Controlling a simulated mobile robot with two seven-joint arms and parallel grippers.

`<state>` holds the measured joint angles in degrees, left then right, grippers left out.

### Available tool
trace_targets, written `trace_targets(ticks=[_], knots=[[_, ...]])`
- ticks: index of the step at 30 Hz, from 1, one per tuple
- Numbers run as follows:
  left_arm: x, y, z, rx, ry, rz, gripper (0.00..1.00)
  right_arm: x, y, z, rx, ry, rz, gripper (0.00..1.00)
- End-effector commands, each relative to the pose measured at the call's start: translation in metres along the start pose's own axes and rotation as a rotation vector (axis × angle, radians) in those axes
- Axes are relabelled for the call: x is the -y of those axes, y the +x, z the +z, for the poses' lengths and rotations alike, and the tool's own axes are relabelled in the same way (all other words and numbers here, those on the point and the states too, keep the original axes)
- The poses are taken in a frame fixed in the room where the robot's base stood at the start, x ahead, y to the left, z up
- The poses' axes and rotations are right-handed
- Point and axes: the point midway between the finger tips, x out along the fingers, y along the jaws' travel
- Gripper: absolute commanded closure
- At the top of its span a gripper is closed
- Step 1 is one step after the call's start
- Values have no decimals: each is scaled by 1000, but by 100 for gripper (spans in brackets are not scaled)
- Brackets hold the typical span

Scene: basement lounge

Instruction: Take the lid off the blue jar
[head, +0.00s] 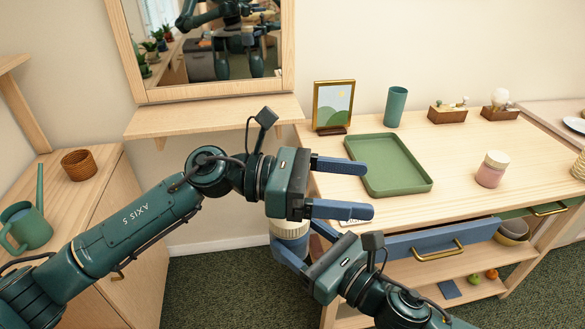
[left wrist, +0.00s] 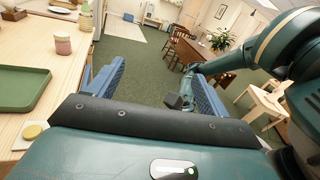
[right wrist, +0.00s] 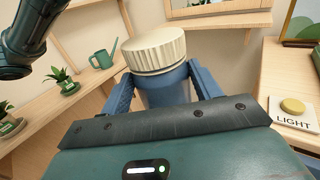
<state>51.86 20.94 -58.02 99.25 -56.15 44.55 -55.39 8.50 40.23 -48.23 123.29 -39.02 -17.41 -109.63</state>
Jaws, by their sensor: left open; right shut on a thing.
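The blue jar (right wrist: 166,90) is held upright between the fingers of my right gripper (right wrist: 164,80). Its cream ribbed lid (right wrist: 155,50) sits on top, above the fingers. In the head view the lid (head: 290,229) shows just below my left gripper's body, which hides part of it; most of the jar is hidden there. My right gripper (head: 300,243) is shut on the jar's body, in front of the desk's left end. My left gripper (head: 370,188) is open and empty, its fingers pointing right, above and beside the jar.
The desk holds a green tray (head: 400,181), a pink jar (head: 492,170), a teal cup (head: 396,105) and a picture frame (head: 333,104). A blue drawer front (head: 410,241) is below. A yellow button (right wrist: 292,105) marked LIGHT is near the right gripper. A wall shelf (head: 210,115) is behind.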

Motion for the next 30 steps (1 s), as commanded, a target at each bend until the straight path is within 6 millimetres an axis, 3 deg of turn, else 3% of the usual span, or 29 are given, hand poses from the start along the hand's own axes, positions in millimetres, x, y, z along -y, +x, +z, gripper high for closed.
trace_targets(ticks=[3, 7, 11, 15, 22, 26, 30], knots=[[12, 18, -6, -220, 265, -143, 21, 0, 0, 1, 2, 0, 0, 100], [16, 20, -20, -468, 525, -304, 21, 0, 0, 1, 2, 0, 0, 100], [10, 6, -30, -729, 755, -474, 21, 0, 0, 1, 2, 0, 0, 100], [-5, -23, -30, -1003, 934, -653, 21, 0, 0, 1, 2, 0, 0, 100], [-25, -67, -10, -1312, 1052, -851, 21, 0, 0, 1, 2, 0, 0, 100], [-29, -78, -6, -1378, 1064, -894, 21, 0, 0, 1, 2, 0, 0, 100], [-31, -80, -16, -1391, 1065, -906, 21, 0, 0, 1, 2, 0, 0, 100]])
